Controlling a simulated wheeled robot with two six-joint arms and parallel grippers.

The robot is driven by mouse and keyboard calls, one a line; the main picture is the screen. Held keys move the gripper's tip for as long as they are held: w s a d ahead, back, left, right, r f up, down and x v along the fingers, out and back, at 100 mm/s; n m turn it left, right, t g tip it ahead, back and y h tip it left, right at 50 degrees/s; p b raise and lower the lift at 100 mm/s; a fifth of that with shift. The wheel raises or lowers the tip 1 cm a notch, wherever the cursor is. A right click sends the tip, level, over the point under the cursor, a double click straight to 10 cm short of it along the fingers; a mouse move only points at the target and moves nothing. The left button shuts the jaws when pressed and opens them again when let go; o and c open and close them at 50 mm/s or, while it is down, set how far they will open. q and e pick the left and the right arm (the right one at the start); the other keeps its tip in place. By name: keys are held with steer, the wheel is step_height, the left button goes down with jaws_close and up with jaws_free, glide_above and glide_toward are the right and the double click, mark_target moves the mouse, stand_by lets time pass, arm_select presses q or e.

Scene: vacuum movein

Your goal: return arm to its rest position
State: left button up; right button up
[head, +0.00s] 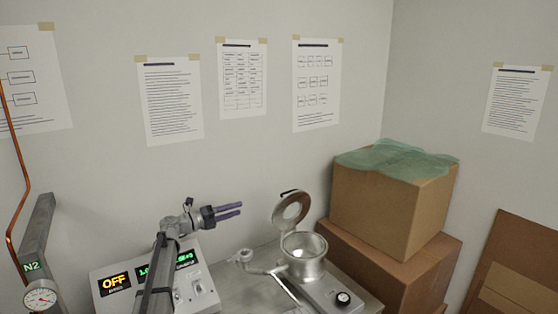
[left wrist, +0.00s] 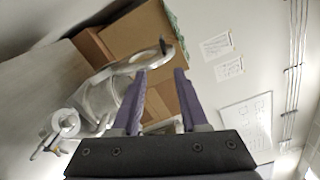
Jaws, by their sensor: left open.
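My left arm rises from the bottom of the head view in front of a control box. My left gripper (head: 241,209) has two purple fingers pointing right, spread apart with nothing between them. It is in the air to the left of a metal chamber (head: 303,268) whose round lid (head: 290,211) stands raised. In the left wrist view my left gripper (left wrist: 160,72) is also empty, with the chamber (left wrist: 100,98) and its raised lid (left wrist: 142,60) beyond the fingers. My right gripper is not in view.
The control box (head: 202,287) shows an orange OFF and green digits. A post (head: 38,240) marked N2 carries a round gauge (head: 41,298) at the left. Stacked cardboard boxes (head: 385,210) with green film (head: 395,158) stand right of the chamber. Papers hang on the wall behind.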

arm_select(q)
steer(key=s+d+f+m+g+y, duration=0.2)
steer(key=s+d+f+m+g, duration=0.1)
steer(key=s+d+f+m, duration=0.4)
steer(key=s+d+f+m+g+y+b, duration=0.15)
steer(key=s+d+f+m, duration=0.3)
steer(key=s+m, duration=0.45)
steer(key=s+d+f+m+g+y+p, duration=0.1)
steer(key=s+d+f+m+g+y, duration=0.35)
steer(key=s, duration=0.45)
steer(key=s+a+f+m+y, duration=0.1)
steer(key=s+f+m+y, duration=0.1)
steer(key=s+m, duration=0.5)
steer(key=s+a+f+m+y+b, duration=0.1)
steer(key=s+a+f+m+y, duration=0.1)
steer(key=s+m, duration=0.5)
steer(key=s+a+f+m+y, duration=0.2)
steer(key=s+f+m+y, duration=0.1)
steer(key=s+m, duration=0.4)
steer(key=shift+s+a+f+m+g+y, duration=0.15)
steer(key=shift+a+f+m+g+y, duration=0.2)
steer(key=shift+y, duration=0.35)
